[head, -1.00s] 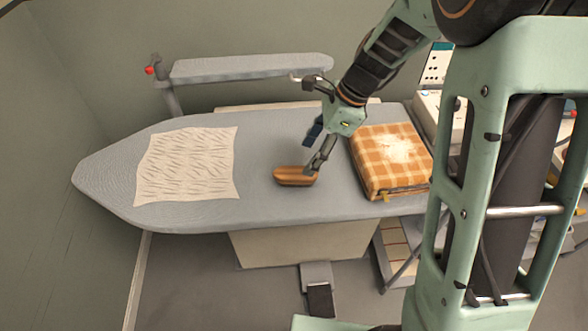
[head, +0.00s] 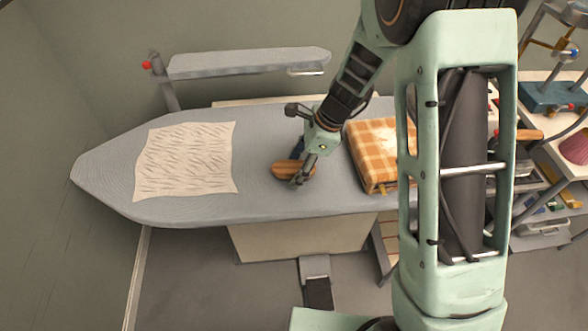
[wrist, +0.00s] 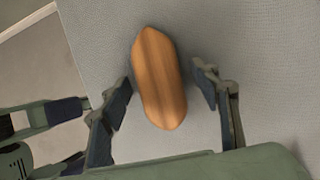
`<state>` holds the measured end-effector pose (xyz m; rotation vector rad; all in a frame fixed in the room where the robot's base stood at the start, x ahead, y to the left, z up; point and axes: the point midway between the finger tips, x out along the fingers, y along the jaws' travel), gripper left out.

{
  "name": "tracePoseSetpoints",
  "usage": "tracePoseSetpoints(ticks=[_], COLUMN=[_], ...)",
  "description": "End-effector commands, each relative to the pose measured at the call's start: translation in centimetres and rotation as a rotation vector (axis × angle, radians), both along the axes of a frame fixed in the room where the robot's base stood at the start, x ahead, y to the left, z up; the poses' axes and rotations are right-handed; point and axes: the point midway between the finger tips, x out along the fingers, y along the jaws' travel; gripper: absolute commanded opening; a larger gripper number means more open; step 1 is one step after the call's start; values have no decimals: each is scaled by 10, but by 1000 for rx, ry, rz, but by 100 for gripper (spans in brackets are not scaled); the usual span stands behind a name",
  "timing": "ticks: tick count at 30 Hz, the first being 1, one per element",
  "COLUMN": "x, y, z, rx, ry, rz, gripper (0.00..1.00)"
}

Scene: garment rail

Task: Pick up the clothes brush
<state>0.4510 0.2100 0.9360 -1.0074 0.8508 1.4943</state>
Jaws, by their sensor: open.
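The clothes brush (head: 287,168) lies on the grey ironing board (head: 262,195), its striped brown wooden back facing up. In the wrist view the brush (wrist: 157,78) lies lengthwise between my two fingers, with a gap on each side. My gripper (head: 297,170) is open and sits low over the right end of the brush in the head view. In the wrist view my gripper (wrist: 165,100) has one finger to the left and one to the right of the brush. The brush's underside is hidden.
A folded orange checked cloth (head: 372,150) with a pale patch lies just right of my gripper. A creased cream cloth (head: 185,160) lies flat on the board's left. A narrow sleeve board (head: 250,63) stands behind. A cluttered shelf is at the far right.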

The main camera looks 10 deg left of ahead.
Motion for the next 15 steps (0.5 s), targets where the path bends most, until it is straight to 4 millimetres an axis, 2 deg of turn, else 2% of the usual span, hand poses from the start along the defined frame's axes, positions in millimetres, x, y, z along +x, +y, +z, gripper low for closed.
tracePoseSetpoints(ticks=[2, 13, 15], x=[0, 0, 0], y=[0, 0, 0], z=[0, 0, 1], rx=[0, 0, 0], ry=[0, 0, -1], rz=[0, 0, 0], gripper=[52, 11, 9])
